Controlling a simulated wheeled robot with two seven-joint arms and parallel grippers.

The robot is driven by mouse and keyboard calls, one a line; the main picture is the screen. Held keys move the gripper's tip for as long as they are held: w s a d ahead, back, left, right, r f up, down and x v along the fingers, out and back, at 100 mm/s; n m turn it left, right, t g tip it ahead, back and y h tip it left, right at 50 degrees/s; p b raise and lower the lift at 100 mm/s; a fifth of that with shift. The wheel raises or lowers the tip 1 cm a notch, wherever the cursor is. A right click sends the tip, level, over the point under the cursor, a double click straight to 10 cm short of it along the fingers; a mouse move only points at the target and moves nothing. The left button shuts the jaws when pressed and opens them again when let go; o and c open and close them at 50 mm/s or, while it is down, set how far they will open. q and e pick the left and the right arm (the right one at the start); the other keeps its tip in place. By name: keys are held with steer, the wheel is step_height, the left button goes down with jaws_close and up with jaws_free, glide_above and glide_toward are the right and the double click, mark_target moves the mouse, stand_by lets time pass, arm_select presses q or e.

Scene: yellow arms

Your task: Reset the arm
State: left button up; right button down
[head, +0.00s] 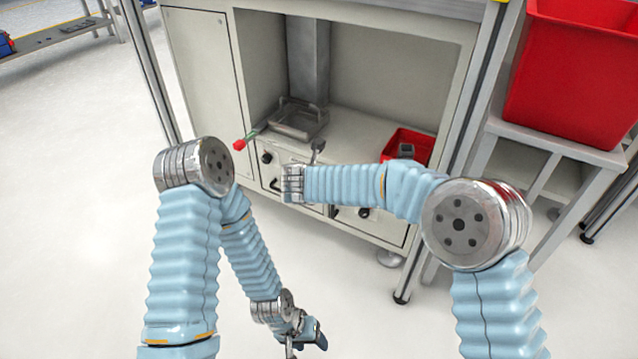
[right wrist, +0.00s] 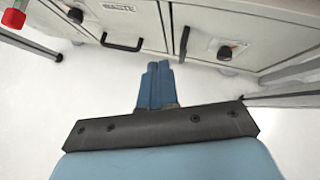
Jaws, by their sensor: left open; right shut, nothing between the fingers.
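My left gripper (head: 308,341) hangs low at the bottom middle of the head view, open and empty, over bare floor. My right arm (head: 345,183) reaches in from the right, across the front of the cabinet. Its gripper is hidden behind the wrist in the head view. In the right wrist view the right gripper (right wrist: 158,80) shows blue fingers shut together with nothing between them. They point toward the drawer fronts, with white floor visible around them.
The grey cabinet (head: 205,75) has an open bay with a metal tray (head: 300,118) and a small red bin (head: 425,147). A red-tipped lever (head: 240,144) sticks out at its left. A large red bin (head: 575,80) stands right. Floor at left is clear.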

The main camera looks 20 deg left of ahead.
steer(key=s+d+f+n+g+p, duration=0.15)
steer(key=d+f+n+p, duration=0.3)
steer(key=d+n, duration=0.45)
steer(key=s+d+f+n+p, duration=0.25)
steer(key=d+f+n, duration=0.25)
steer(key=d+n, duration=0.45)
steer(key=s+d+f+n+g+y+p, duration=0.1)
steer(key=s+d+n, duration=0.3)
steer(key=s, duration=0.4)
steer(key=s+d+f+n+g+p, duration=0.2)
steer(key=s+d+n+g, duration=0.1)
steer(key=s, duration=0.5)
steer(key=s+d+f+n+g+y+p, duration=0.1)
steer(key=s+d+f+n+g+p, duration=0.1)
steer(key=s+d+n, duration=0.3)
steer(key=s+n+g, duration=0.1)
steer(key=s+n, duration=0.1)
steer(key=s, duration=0.1)
steer(key=shift+d+f+y, duration=0.15)
steer(key=shift+d+y, duration=0.05)
steer(key=shift+y, duration=0.1)
